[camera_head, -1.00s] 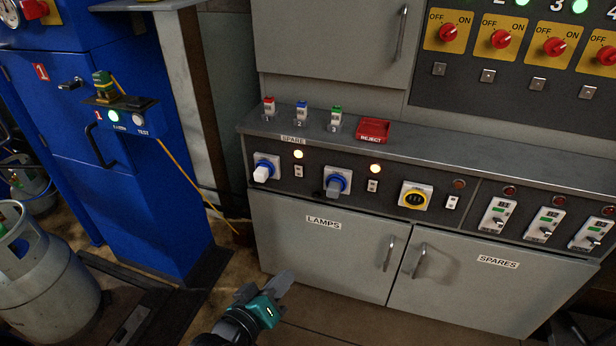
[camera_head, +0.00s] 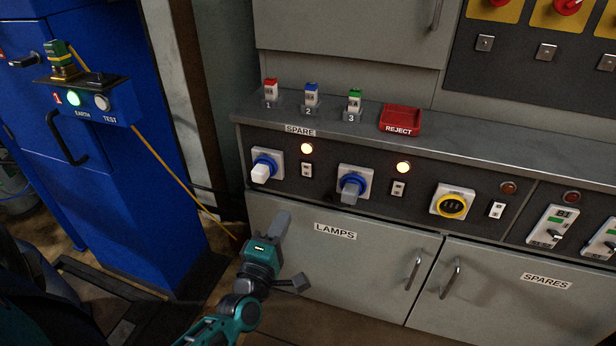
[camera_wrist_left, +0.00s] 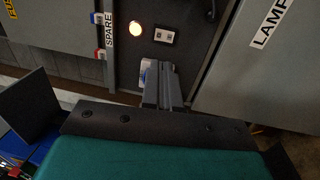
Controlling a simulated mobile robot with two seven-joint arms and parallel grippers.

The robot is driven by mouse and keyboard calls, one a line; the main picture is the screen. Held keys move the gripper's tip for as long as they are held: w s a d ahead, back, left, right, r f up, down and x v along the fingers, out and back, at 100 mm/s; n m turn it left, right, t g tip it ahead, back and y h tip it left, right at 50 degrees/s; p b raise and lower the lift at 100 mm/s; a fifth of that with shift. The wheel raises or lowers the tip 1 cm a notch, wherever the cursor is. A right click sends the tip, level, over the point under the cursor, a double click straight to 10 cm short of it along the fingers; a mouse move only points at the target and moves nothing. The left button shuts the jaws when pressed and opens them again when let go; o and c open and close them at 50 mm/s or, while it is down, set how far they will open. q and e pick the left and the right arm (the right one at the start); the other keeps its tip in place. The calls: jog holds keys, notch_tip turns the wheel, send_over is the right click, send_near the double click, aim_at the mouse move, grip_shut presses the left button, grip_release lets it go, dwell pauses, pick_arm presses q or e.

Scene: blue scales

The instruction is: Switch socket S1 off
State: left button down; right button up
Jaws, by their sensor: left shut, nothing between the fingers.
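The leftmost socket (camera_head: 267,166) on the dark panel has a blue ring and a white plug in it. No S1 marking is readable. The switch also shows in the left wrist view (camera_wrist_left: 164,36), beside the lit lamp (camera_wrist_left: 136,29). My left gripper (camera_head: 284,216) is shut and empty, below the socket row in front of the LAMPS door, its fingers pointing up. In the wrist view its fingers (camera_wrist_left: 165,75) partly hide the socket. My right gripper is not in view.
A second socket (camera_head: 353,184) has a grey plug and a lit lamp (camera_head: 403,167). A yellow-ringed socket (camera_head: 452,203) has a dim lamp. Small tagged pieces and a red REJECT tray (camera_head: 400,120) stand on the ledge above. A blue cabinet (camera_head: 140,220) stands left.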

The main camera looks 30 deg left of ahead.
aim_at(308, 168)
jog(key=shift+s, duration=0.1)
pick_arm(q)
jog(key=b+x, duration=0.2)
jog(key=x, duration=1.1)
jog(key=shift+w+b, duration=0.3)
jog(key=shift+b, duration=0.1)
jog(key=shift+w+r, duration=0.1)
jog(key=shift+w, duration=0.1)
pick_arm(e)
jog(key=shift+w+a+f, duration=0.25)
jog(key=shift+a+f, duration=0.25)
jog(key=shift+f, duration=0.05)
